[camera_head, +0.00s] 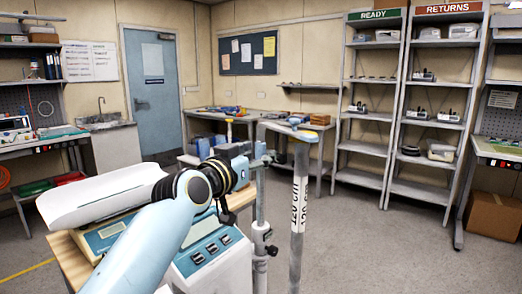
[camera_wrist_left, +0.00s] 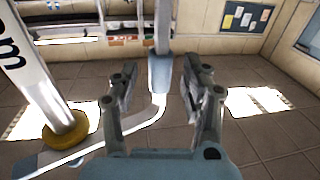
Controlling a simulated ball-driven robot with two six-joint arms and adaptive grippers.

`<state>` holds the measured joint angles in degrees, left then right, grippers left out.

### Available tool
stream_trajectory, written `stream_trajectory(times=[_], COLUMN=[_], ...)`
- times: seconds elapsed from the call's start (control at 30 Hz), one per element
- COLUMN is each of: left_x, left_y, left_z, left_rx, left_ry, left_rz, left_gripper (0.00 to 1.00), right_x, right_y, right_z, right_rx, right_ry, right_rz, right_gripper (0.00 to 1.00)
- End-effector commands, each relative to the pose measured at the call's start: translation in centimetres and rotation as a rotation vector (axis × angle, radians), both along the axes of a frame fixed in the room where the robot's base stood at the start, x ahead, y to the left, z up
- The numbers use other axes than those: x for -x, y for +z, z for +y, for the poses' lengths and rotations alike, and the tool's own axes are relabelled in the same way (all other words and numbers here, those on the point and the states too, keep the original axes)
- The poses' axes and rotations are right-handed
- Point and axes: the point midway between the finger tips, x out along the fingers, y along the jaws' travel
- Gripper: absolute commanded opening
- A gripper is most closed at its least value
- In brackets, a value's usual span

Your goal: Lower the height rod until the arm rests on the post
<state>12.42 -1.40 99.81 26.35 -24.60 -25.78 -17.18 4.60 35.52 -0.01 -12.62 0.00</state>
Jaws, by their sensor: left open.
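A thin grey height rod (camera_head: 260,195) stands upright. A light blue and grey arm (camera_head: 284,128) reaches right from its top, over a thick grey post (camera_head: 297,220) with a white printed label. I cannot tell whether arm and post touch. The post (camera_wrist_left: 40,80) shows there with a yellow cap (camera_wrist_left: 65,138) near the arm (camera_wrist_left: 85,152). My right gripper is out of view.
A pale device (camera_head: 210,262) with a display sits left of the rod, partly behind my left arm. A long bench (camera_head: 250,116) stands behind. The READY shelf (camera_head: 365,148) and RETURNS shelf (camera_head: 425,155) are at right. The floor (camera_head: 400,255) at front right is clear.

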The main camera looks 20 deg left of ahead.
Motion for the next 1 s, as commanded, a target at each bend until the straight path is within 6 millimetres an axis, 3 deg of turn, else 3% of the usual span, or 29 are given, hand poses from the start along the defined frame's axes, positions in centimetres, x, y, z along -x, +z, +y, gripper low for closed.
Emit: stream_trajectory(times=[0.2,0.5,0.83,1.0], left_x=[-2.0,-2.2,-2.2,-2.2], left_y=[0.0,-0.1,-0.1,-0.1], left_z=[-0.4,-0.4,-0.4,-0.4], left_rx=[0.000,0.000,0.000,0.000], left_ry=[0.000,0.000,0.000,0.000], left_rz=[0.001,0.001,0.002,0.002], left_gripper=[0.47,0.46,0.02,0.00], right_x=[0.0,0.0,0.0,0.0], right_y=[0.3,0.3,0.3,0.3], right_z=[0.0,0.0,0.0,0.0], right_rx=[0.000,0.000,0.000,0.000], right_ry=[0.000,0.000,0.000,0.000], right_rz=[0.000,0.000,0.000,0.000], right_gripper=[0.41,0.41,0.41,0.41])
